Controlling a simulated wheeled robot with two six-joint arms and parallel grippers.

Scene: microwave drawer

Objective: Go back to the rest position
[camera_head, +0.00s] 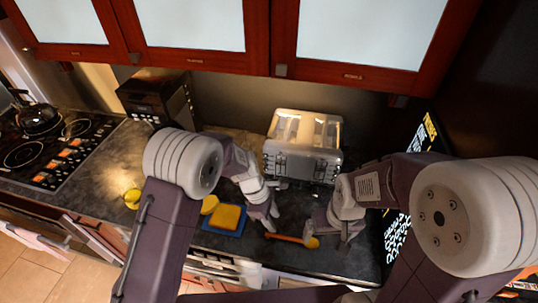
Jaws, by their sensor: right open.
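My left gripper (268,218) is over the dark countertop (95,178), just right of a yellow sponge-like block on a blue base (226,217). Its fingers are small and partly turned away, so I cannot tell how far they are apart. My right gripper (338,230) is open and low over the counter, beside the yellow end of an orange-handled tool (285,237). I cannot tell whether it touches the tool. Nothing is clearly held by either gripper.
A silver appliance (303,140) stands behind the grippers. A dark boxy appliance (158,98) stands at the back left. A kettle (38,118) is on the stovetop (55,150). A yellow item (132,198) lies near the front edge. Red-framed cabinets (190,27) hang above.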

